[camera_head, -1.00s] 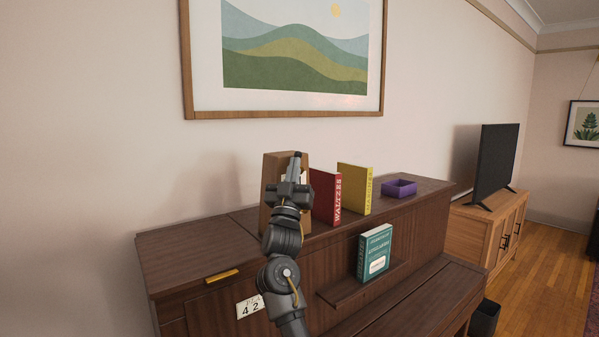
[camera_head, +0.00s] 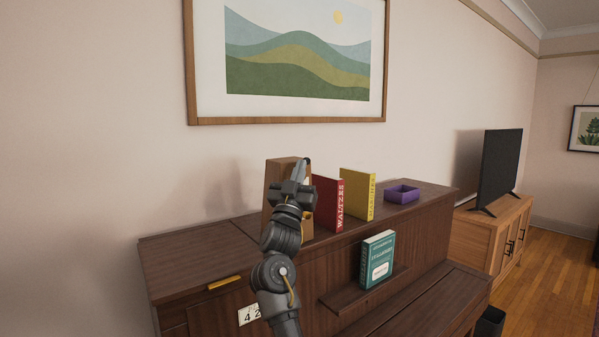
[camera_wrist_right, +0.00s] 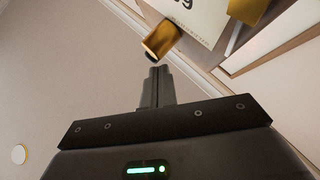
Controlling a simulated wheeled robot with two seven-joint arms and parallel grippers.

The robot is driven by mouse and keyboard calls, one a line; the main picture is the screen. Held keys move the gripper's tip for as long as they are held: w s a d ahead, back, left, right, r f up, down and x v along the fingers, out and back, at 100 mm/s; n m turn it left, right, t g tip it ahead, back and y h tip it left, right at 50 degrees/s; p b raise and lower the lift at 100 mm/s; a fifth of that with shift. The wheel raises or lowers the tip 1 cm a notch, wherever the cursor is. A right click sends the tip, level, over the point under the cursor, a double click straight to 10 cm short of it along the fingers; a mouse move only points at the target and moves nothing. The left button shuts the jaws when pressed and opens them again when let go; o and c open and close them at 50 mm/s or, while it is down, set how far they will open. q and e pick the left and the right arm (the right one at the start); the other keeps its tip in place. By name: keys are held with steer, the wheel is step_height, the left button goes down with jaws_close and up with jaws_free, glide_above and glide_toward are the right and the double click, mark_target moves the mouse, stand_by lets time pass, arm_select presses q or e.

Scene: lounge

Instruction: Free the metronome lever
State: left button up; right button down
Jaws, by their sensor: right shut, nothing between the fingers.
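The metronome (camera_head: 273,184), a brown wooden case, stands on the piano top, largely hidden behind my right gripper (camera_head: 305,166). In the right wrist view, my right gripper (camera_wrist_right: 155,77) has its fingers together and empty. A small brass piece (camera_wrist_right: 163,40) lies just beyond the fingertips; I cannot tell whether they touch. A second brass piece (camera_wrist_right: 247,10) sits farther right. A pale plate with dark figures (camera_wrist_right: 190,15) shows behind them. I cannot tell which brass piece is the lever. My left gripper is not in view.
A red book (camera_head: 328,203) stands close right of the metronome, then a yellow book (camera_head: 357,194) and a purple tray (camera_head: 402,197). A teal book (camera_head: 377,259) rests on the ledge below. The left of the piano top (camera_head: 195,245) is clear.

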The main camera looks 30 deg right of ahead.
steer(key=s+a+f+b, duration=0.3)
steer(key=s+a, duration=0.4)
steer(key=a, duration=0.3)
steer(key=shift+s+a+f+b, duration=0.15)
steer(key=shift+s+f+b, duration=0.1)
steer(key=shift+b, duration=0.1)
steer(key=shift+w, duration=0.1)
